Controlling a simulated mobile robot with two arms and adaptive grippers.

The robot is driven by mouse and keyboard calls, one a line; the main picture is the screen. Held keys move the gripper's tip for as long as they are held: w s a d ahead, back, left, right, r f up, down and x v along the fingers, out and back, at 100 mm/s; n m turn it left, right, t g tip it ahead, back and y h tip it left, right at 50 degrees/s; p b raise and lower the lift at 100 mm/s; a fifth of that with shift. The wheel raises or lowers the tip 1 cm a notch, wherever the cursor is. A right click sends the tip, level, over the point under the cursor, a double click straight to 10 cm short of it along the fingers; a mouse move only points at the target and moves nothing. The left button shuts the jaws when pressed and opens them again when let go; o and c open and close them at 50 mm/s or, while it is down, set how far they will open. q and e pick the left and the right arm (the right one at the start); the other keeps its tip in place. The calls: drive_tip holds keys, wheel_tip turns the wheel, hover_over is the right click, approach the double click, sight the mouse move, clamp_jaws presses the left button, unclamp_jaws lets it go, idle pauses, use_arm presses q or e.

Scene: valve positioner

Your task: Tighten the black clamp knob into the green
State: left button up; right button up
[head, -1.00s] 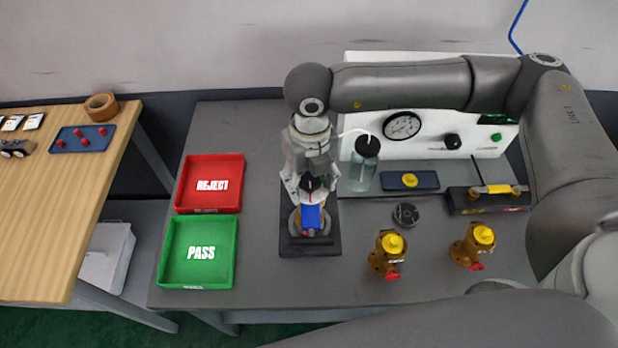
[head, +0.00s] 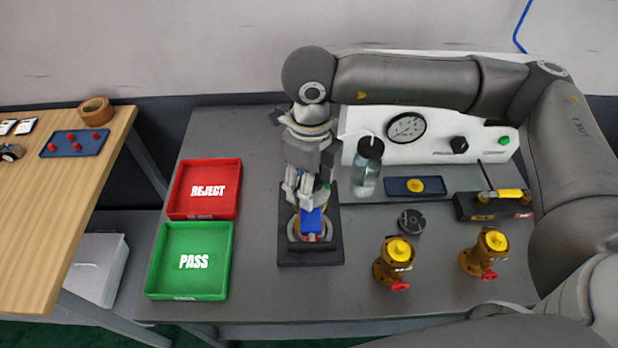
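My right gripper (head: 300,194) points down over the black fixture base (head: 310,257) on the grey bench. Its fingers are low over the fixture, just behind a blue block (head: 311,222) on a valve body that stands on the base. The black clamp knob is hidden behind or between the fingers, so I cannot tell whether they grip it. A small patch of green (head: 326,187) shows just right of the fingers. My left gripper is not in view.
A red REJECT tray (head: 204,213) and green PASS tray (head: 187,294) lie left of the fixture. A bottle (head: 367,168), a black disc (head: 411,221) and two brass valves (head: 395,264) (head: 484,254) stand right of it. A white gauge panel (head: 432,146) is behind.

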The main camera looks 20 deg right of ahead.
drive_tip(key=shift+s+f, duration=0.1)
clamp_jaws()
drive_tip(key=shift+f+m+b, duration=0.15)
drive_tip(key=shift+m+b, duration=0.4)
drive_tip(key=shift+m, duration=0.25)
drive_tip(key=m+b, duration=0.2)
drive_tip(key=m, duration=0.3)
drive_tip(key=shift+f, duration=0.1)
drive_tip(key=m+b, duration=0.1)
drive_tip(key=m, duration=0.3)
drive_tip(key=shift+s+m+b, duration=0.1)
drive_tip(key=shift+m+b, duration=0.2)
drive_tip(key=shift+b, duration=0.05)
drive_tip(key=shift+m, duration=1.3)
drive_tip(key=shift+o, duration=0.7)
unclamp_jaws()
drive_tip(key=shift+o, duration=0.6)
drive_tip(key=shift+r, duration=0.2)
